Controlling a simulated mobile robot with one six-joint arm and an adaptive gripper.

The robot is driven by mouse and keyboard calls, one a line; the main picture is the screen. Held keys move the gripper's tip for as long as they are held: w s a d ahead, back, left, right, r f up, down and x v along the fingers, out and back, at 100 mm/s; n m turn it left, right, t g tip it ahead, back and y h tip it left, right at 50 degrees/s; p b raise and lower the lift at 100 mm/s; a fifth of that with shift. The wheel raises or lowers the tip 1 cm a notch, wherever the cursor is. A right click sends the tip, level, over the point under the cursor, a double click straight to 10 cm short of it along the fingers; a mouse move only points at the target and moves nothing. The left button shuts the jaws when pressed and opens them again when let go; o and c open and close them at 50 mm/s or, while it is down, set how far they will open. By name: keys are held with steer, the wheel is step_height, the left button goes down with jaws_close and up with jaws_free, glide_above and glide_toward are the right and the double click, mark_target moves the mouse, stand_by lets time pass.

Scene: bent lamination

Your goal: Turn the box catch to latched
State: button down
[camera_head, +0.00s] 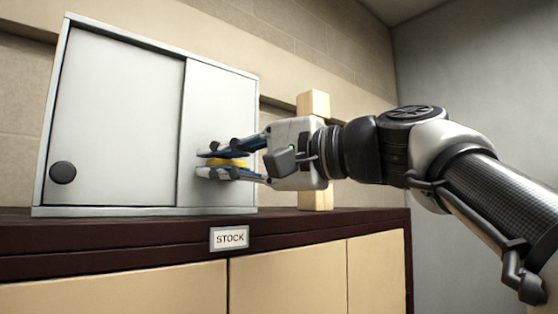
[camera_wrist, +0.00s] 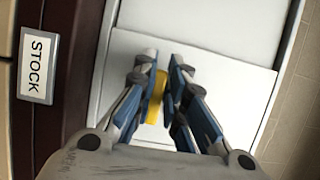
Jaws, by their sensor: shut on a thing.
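A light grey box (camera_head: 120,120) with two front panels stands on the cabinet top. A yellow catch (camera_head: 228,162) is on its right panel (camera_head: 208,105). My gripper (camera_head: 220,163) reaches in from the right, its fingers above and below the catch and shut on it. In the wrist view the yellow catch (camera_wrist: 156,97) lies between the fingertips (camera_wrist: 162,65), partly hidden by them. The panel behind it is plain; I see no mark for the catch's latched position.
The dark cabinet top (camera_head: 330,222) carries a STOCK label (camera_head: 229,238) on its front edge. A round dark knob (camera_head: 63,172) sits on the left panel. A pale wooden block post (camera_head: 313,104) stands behind my gripper. The cabinet top's right end is bare.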

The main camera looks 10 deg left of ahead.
steer(key=c, duration=1.6)
jaws_free()
steer(key=shift+c, duration=0.2)
steer(key=v, duration=1.2)
